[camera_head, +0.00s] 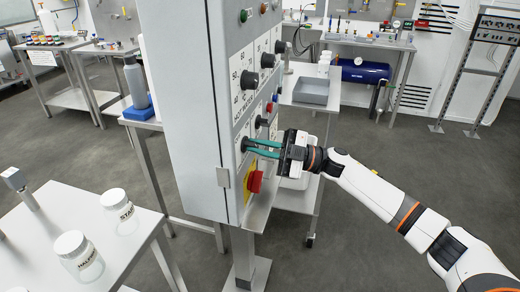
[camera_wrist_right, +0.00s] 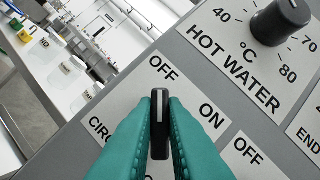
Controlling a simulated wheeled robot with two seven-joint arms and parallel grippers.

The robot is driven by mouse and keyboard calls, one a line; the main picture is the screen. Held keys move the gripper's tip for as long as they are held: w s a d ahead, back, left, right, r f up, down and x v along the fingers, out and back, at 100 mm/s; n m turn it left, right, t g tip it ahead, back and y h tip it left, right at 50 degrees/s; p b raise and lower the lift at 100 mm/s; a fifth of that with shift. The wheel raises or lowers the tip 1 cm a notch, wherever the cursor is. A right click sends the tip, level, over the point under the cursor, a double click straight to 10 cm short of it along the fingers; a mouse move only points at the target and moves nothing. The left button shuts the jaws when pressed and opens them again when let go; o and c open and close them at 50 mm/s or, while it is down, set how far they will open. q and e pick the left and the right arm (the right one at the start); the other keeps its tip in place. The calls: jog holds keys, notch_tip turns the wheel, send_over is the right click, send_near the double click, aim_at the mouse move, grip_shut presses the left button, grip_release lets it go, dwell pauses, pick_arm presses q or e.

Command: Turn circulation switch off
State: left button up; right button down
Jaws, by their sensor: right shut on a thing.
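The circulation switch is a black knob (camera_wrist_right: 160,125) with a white line, on the grey control panel. In the right wrist view its white line points up at the OFF label (camera_wrist_right: 163,68); the ON label (camera_wrist_right: 212,115) is to its right. My right gripper (camera_wrist_right: 160,135) has its teal fingers shut on the knob, one on each side. In the head view the right gripper (camera_head: 250,146) reaches the front of the control cabinet (camera_head: 187,120) from the right, and its fingertips partly hide the knob (camera_head: 244,144). My left gripper is not in view.
A hot water dial (camera_wrist_right: 280,22) sits beside the switch. A red emergency knob (camera_head: 255,182) is just below the right gripper. A steel table with two labelled jars (camera_head: 118,206) stands at the left. Open floor (camera_head: 370,150) lies to the right of the cabinet.

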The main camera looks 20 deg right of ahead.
dwell(0.4)
jog(key=c, duration=1.5)
grip_release()
jog(key=shift+d, duration=0.1)
jog(key=shift+s+d+f, duration=0.1)
jog(key=shift+d+f, duration=0.15)
jog(key=shift+d, duration=0.05)
jog(key=b+v, duration=0.3)
jog(key=v, duration=0.8)
jog(key=shift+d+r, duration=0.15)
jog(key=shift+d, duration=0.05)
